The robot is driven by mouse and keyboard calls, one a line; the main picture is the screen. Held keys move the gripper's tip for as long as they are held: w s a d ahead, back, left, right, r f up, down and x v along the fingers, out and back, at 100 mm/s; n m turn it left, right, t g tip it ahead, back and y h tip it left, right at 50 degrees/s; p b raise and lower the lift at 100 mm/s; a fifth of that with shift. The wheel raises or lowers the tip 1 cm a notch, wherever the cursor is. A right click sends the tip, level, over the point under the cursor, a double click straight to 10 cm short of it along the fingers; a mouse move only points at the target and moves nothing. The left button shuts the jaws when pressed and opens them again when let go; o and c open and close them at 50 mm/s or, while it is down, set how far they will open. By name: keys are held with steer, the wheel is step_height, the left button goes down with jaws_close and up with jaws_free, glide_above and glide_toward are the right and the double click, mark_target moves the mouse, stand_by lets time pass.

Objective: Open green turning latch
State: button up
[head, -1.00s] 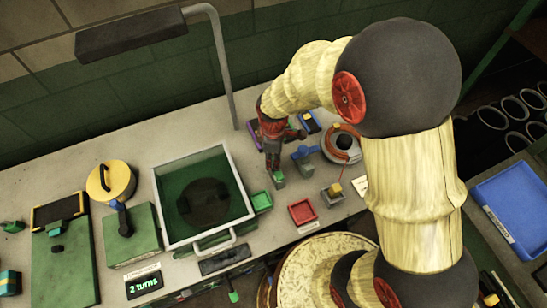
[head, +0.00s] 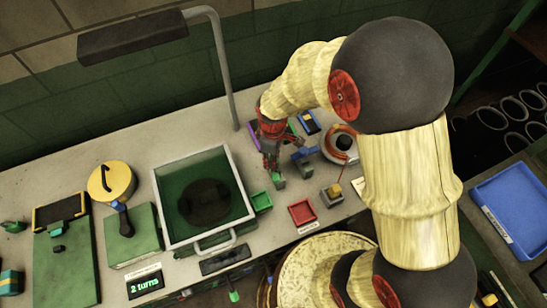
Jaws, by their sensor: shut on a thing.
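The green turning latch (head: 278,181) is a small green piece on a grey block, standing right of the large green-lined tray. My gripper (head: 273,167), red and dark, reaches down onto it from above and behind. Its fingers are shut on the green latch, and they hide the upper part of it. The latch's exact turn angle is too small to tell.
A blue latch (head: 304,154) stands close on the right, and a yellow-topped block (head: 332,194) is farther right. A small green tray (head: 261,202) and a red tray (head: 302,212) lie in front. The large tray (head: 158,190) is left.

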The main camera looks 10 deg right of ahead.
steer(key=m+p, duration=0.1)
steer(key=m, duration=1)
steer(key=shift+m+p, duration=0.35)
steer(key=shift+m, duration=1.55)
steer(key=o, duration=1)
steer(key=shift+o, duration=0.8)
step_height(320, 180, up, 12)
steer(key=shift+a, duration=0.15)
steer(key=shift+w, duration=0.1)
